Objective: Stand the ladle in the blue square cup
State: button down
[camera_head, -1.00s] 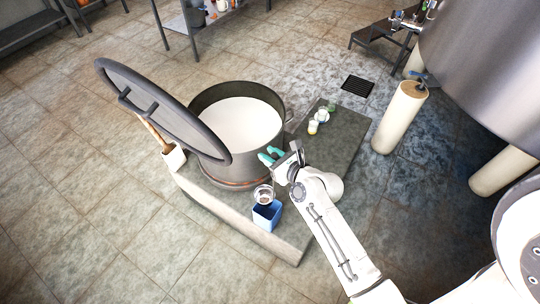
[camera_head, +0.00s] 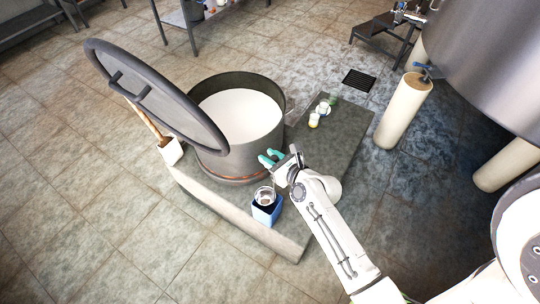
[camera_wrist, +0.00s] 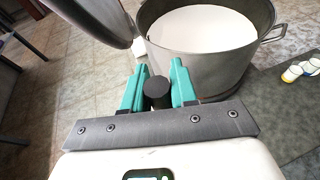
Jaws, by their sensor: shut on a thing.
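My gripper (camera_head: 269,158) is beside the right front of the big pot, with teal fingers shut on the dark handle (camera_wrist: 157,92) of the ladle. In the wrist view the handle's round end sits between the fingers. The ladle's metal bowl (camera_head: 265,195) hangs below in the head view, at the far edge of the blue square cup (camera_head: 268,215). The bowl overlaps the cup's far rim in the picture; I cannot tell whether it is inside the cup or just above it. The cup stands upright on the platform. Neither bowl nor cup shows in the wrist view.
The pot (camera_head: 228,160) of white liquid stands on the stone platform (camera_head: 235,210), its lid (camera_head: 155,95) tilted up at the left. A white container (camera_head: 171,152) with a wooden handle is left of the pot. Small jars (camera_head: 314,120) stand behind my gripper. A white post (camera_head: 403,112) stands right.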

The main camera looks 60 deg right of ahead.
notch_tip(320, 180, down, 10)
jog(key=b, duration=0.6)
dwell(0.4)
dwell(0.4)
jog(key=c, duration=0.8)
grip_release()
jog(key=v, duration=1)
jog(key=shift+s, duration=0.35)
jog(key=shift+r, duration=0.15)
